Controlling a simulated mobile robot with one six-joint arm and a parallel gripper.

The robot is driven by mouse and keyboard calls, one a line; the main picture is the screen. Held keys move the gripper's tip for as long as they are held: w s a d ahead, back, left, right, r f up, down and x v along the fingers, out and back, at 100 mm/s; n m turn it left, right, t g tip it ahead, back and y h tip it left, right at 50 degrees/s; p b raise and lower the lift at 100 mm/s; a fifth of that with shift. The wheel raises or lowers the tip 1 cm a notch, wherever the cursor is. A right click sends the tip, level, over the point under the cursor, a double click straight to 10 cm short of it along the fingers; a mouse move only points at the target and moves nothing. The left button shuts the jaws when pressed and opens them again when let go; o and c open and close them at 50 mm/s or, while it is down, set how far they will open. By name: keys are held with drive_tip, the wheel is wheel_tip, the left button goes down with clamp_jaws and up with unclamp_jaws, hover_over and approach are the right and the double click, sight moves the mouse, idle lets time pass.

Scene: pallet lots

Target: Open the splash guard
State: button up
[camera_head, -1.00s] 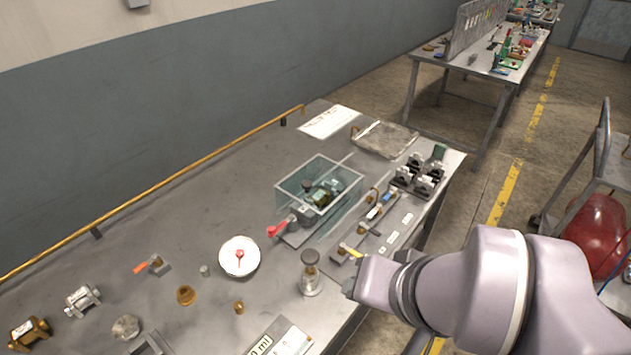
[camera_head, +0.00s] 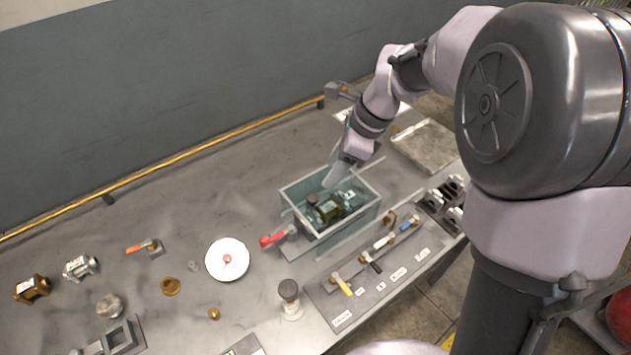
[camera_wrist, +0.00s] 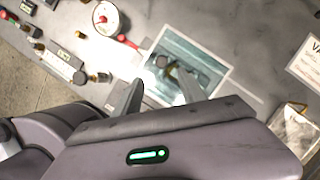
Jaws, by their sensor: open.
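The splash guard appears to be the clear, pale-rimmed box (camera_head: 350,230) at the middle of the bench, with a dark and brass fitting (camera_head: 328,210) inside its walls. I cannot make out a separate lid or handle. In the wrist view the box (camera_wrist: 203,47) lies beyond the fingers, its near part partly hidden by them. My gripper (camera_head: 345,172) is open and empty, pointing down over the box's far edge. In the wrist view my gripper (camera_wrist: 158,92) has its fingers apart, the right one overlapping the box in the picture. Contact cannot be told.
A red-handled valve (camera_head: 278,238) sits against the box's left side. A panel of coloured levers (camera_head: 375,268) lies to its front right. A white dial (camera_head: 227,260) and a dark-topped bottle (camera_head: 290,298) stand nearby. A brass rail (camera_head: 190,160) runs along the back.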

sight(313, 197)
drive_tip(key=b+x, duration=0.3)
drive_tip(key=x, duration=0.7)
drive_tip(key=shift+w+f, duration=0.15)
drive_tip(key=shift+f, duration=0.25)
clamp_jaws()
idle(0.6)
